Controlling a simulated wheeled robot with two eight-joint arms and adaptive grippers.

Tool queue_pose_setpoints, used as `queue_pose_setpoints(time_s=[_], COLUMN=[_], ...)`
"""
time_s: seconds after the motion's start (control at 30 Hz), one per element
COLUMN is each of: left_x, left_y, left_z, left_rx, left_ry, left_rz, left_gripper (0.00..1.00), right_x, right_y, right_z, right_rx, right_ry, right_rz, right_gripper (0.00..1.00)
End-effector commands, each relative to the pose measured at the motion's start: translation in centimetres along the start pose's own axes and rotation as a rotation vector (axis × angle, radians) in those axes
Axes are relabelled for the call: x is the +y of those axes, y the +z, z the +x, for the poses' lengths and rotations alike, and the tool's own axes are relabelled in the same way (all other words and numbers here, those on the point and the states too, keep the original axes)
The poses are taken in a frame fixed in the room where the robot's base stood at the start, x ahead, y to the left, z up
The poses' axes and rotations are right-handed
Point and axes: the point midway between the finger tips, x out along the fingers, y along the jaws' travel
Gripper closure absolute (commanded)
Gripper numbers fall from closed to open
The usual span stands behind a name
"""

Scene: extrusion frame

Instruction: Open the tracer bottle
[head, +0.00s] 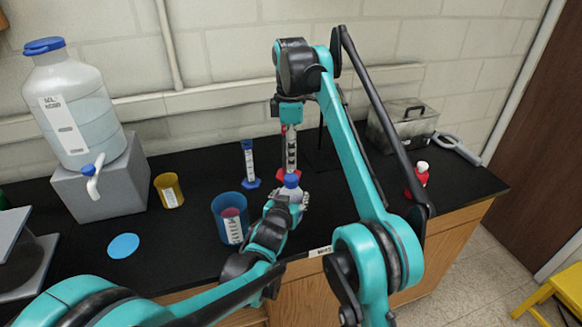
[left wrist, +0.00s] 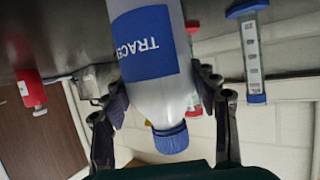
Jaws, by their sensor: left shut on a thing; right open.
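The tracer bottle is white with a blue label reading "TRACE" in the left wrist view (left wrist: 153,45). Its blue cap (left wrist: 171,138) is on; the cap also shows in the head view (head: 291,180). My left gripper (head: 289,196) is shut around the bottle's sides, below the cap. The bottle looks upright in the head view; whether it touches the bench is hidden. My right gripper (head: 291,132) is open, pointing down behind and above the bottle, in line with a red-based graduated cylinder (head: 288,174). Its fingertips are hard to make out.
A blue-based graduated cylinder (head: 249,165) stands left of the bottle. A blue cup (head: 229,210), yellow cup (head: 170,191) and blue disc (head: 123,246) are farther left. A large carboy (head: 75,110) sits on a grey block. A red bottle (head: 418,178) and grey box (head: 405,122) stand right.

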Motion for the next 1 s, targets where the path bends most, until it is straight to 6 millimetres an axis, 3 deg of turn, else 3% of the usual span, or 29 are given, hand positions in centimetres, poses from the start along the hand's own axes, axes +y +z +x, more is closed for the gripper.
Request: queue_pose_setpoints(time_s=[1.0], left_x=[-0.02], left_y=[0.1], left_z=[-0.01], left_rx=[-0.002], left_ry=[-0.001], left_rz=[0.0], left_gripper=[1.0], right_x=[0.09], right_y=[0.05], right_z=[0.01], right_rx=[-0.001], right_ry=[-0.002], right_rz=[2.52], right_gripper=[0.49])
